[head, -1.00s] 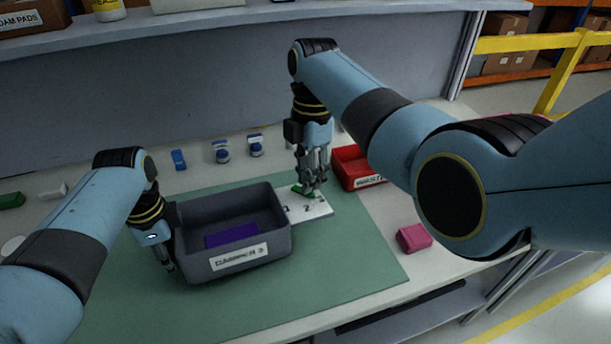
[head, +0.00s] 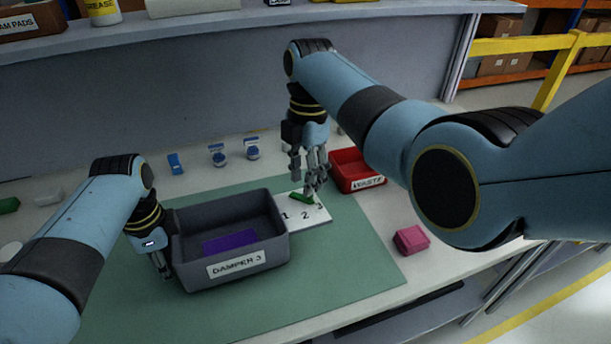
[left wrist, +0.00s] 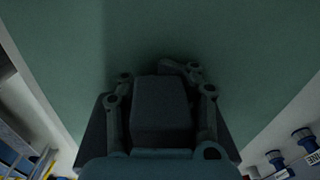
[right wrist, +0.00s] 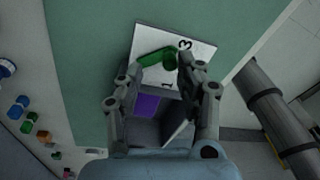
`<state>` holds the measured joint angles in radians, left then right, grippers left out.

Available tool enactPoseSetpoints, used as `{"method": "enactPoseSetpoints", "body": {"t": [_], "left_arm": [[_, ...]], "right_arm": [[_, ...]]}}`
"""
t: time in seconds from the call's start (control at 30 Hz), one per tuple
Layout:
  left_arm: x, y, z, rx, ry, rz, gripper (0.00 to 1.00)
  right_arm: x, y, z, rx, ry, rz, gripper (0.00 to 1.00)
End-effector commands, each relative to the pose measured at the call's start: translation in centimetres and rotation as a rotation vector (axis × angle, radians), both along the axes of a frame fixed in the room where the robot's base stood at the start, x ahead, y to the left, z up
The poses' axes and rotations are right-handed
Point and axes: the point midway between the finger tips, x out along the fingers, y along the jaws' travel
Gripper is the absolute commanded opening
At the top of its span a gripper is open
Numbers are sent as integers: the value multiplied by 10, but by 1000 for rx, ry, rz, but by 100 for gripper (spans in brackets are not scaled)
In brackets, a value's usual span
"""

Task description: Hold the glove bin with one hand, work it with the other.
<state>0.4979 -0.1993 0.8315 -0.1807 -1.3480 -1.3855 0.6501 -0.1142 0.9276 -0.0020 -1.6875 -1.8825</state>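The grey bin (head: 185,262) stands on the green mat, its front label reading DAMPER 3. A flat purple piece (head: 230,242) lies inside it and also shows in the right wrist view (right wrist: 147,104). My left gripper (head: 165,272) is at the bin's left end; in the left wrist view its fingers flank a dark grey block (left wrist: 160,110), seemingly part of the bin. A white card (head: 312,222) numbered 1, 2, 3 lies against the bin's right side. A green piece (right wrist: 157,56) rests on it. My right gripper (head: 314,185) is open and empty just above the green piece.
A red WASTE bin (head: 356,170) stands right of the card. A pink block (head: 411,239) lies at the right of the table. Small blue items (head: 218,155) stand behind the mat. The mat's front right (head: 340,275) is clear.

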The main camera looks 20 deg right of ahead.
Motion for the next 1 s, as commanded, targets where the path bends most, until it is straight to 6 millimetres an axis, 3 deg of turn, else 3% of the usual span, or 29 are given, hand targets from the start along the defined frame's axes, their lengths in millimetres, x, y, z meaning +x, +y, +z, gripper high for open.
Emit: {"method": "enactPoseSetpoints", "body": {"t": [0.23, 0.37, 0.8, 1.0], "left_arm": [[3, 0, 2, -3, -7, 4, 0], [3, 0, 3, -3, -8, 5, 0], [4, 0, 3, -3, -9, 6, 0], [4, 0, 3, -3, -9, 6, 0]], "right_arm": [[-2, 0, -1, -1, 5, 1, 39], [0, -1, 9, 0, 3, -1, 39], [12, -8, 97, 0, 1, 0, 39], [14, -10, 116, 0, 3, 0, 39]]}}
